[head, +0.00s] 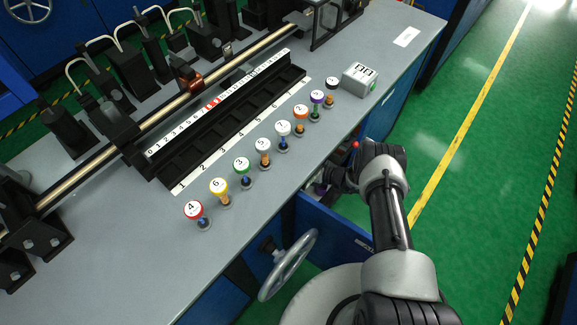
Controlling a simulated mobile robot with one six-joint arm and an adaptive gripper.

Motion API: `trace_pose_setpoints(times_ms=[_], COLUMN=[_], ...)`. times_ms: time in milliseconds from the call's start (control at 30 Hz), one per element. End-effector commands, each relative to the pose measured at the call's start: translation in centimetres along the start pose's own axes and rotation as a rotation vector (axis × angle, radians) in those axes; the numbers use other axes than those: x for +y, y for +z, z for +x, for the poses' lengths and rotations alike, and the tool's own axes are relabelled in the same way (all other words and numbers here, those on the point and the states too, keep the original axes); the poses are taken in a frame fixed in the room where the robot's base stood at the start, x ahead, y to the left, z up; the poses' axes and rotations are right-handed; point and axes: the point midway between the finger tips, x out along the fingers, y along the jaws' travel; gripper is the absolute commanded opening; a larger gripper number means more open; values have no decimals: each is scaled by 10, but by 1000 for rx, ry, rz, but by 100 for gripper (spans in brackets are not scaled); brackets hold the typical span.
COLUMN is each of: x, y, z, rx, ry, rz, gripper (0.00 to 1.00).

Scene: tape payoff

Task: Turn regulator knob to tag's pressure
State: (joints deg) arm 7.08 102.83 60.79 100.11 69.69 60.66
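I cannot pick out a regulator knob or a readable pressure tag for certain. A grey handwheel (288,265) is on the blue front of the bench, upright and turned partly edge-on. A small white label (407,37) lies flat at the bench's right end; no writing on it is readable. A small grey box with a digital display (360,79) stands on the bench; its digits look like zeros. My gripper (326,180) is low at the bench's front edge, by an open blue drawer (335,228). Its fingers are too small and dark to read, and I see nothing clearly held.
Several numbered round caps on short stems, such as a red one (194,210), stand in a row on the grey bench (120,250). Behind them are a black slotted tray (235,125), a numbered scale (160,140) and a metal rail (150,128). Green floor (470,200) is clear at right.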

Motion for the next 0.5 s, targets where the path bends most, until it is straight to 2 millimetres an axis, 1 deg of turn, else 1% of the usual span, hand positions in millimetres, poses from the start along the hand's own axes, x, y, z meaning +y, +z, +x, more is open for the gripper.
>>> trace_pose_setpoints(times_ms=[467,500], x=[0,0], y=[0,0], z=[0,0], rx=[-1,-1], ry=[7,7], rz=[20,20], gripper=[12,36])
